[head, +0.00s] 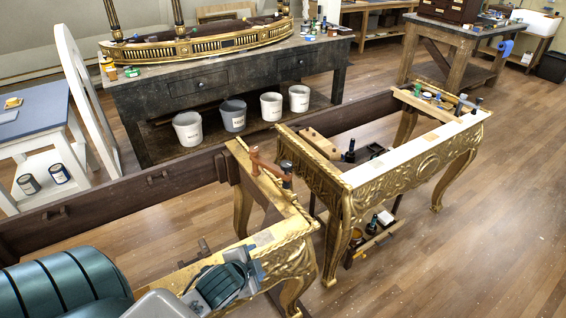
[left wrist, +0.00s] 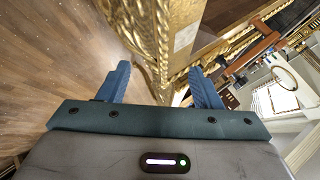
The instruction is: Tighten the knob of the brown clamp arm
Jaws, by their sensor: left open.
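The brown clamp arm (head: 266,166) is a reddish-brown bar at the end of the gilt console frame, in the middle of the head view. A dark upright knob (head: 287,170) stands at its right end. My left gripper (head: 252,268) is low in the head view, over the near part of the gilt frame, well short of the clamp. Its blue fingers (left wrist: 163,82) are apart and empty in the left wrist view. An orange-brown bar (left wrist: 254,52) at the upper right there looks like the clamp arm. My right gripper is not in view.
The carved gilt console (head: 395,180) stands to the right of the clamp. A long dark beam (head: 110,208) runs behind my left arm. A dark workbench (head: 225,82) with several buckets stands behind. The wooden floor (head: 470,240) at the right is clear.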

